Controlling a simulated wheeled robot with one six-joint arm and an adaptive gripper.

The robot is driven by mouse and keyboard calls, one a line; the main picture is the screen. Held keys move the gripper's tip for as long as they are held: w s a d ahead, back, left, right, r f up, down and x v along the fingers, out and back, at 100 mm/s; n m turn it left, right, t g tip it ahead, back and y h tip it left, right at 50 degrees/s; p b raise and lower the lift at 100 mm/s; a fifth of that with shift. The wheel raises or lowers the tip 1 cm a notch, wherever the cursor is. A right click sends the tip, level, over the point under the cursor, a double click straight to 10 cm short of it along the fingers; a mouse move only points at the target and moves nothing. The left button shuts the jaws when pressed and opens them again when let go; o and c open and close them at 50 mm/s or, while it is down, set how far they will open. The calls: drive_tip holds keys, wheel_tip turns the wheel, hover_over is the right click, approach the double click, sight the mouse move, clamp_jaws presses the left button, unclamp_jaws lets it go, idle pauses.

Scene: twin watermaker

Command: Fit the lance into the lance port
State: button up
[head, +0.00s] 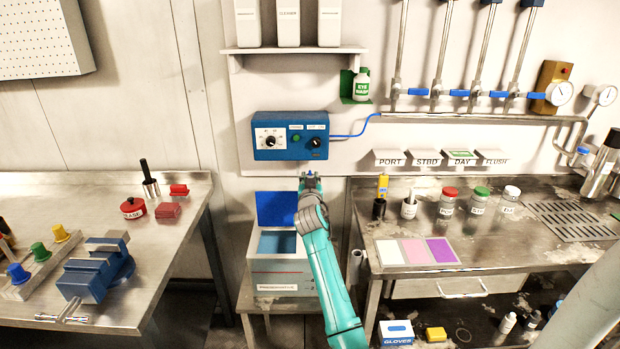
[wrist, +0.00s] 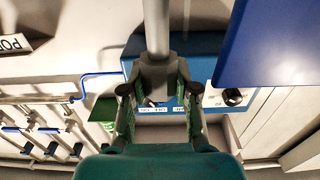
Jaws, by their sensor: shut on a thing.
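My gripper (wrist: 158,92) is shut on a grey piece in the wrist view. A straight grey rod runs from this piece to the top edge of the picture; I take the two together to be the lance (wrist: 156,28). In the head view my gripper (head: 311,183) is in front of the wall, just below the blue control box, and my arm hides the lance. I cannot make out the lance port in either view. The rod's far end is out of the wrist picture.
A white bin (head: 262,280) with a raised blue lid (head: 276,209) stands just left of my arm. The blue control box (head: 291,136) is on the wall above. Steel benches flank the gap, the left (head: 110,190) with a vise, the right (head: 500,245) with bottles.

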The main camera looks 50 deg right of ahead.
drive_tip(key=shift+f, duration=2.9)
drive_tip(key=o, duration=1.1)
drive_tip(key=shift+c, duration=0.2)
drive_tip(key=shift+a+f, duration=0.1)
drive_tip(key=shift+a, duration=0.1)
drive_tip(key=v, duration=1.1)
drive_tip(key=shift+s, duration=0.45)
